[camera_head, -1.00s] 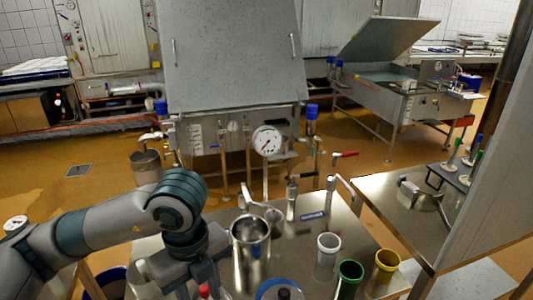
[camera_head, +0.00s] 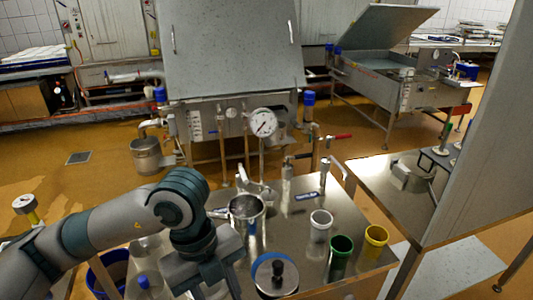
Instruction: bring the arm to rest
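My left arm comes in from the left over the steel table (camera_head: 300,265). Its gripper (camera_head: 213,280) points down at the bottom edge of the picture, left of a round blue-rimmed item with a black knob (camera_head: 275,275). Its fingertips are not clearly seen, and I see nothing in its grasp. A white mould (camera_head: 319,226), a green mould (camera_head: 340,258) and a yellow mould (camera_head: 375,242) stand upright on the table to the right, apart from the gripper. My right gripper is out of view.
A steel jug (camera_head: 247,213) stands just beyond my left wrist. Taps (camera_head: 287,180) rise at the table's far edge. A second steel table (camera_head: 385,183) and a tall grey panel (camera_head: 485,140) stand on the right. A blue bucket (camera_head: 108,272) is at the lower left.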

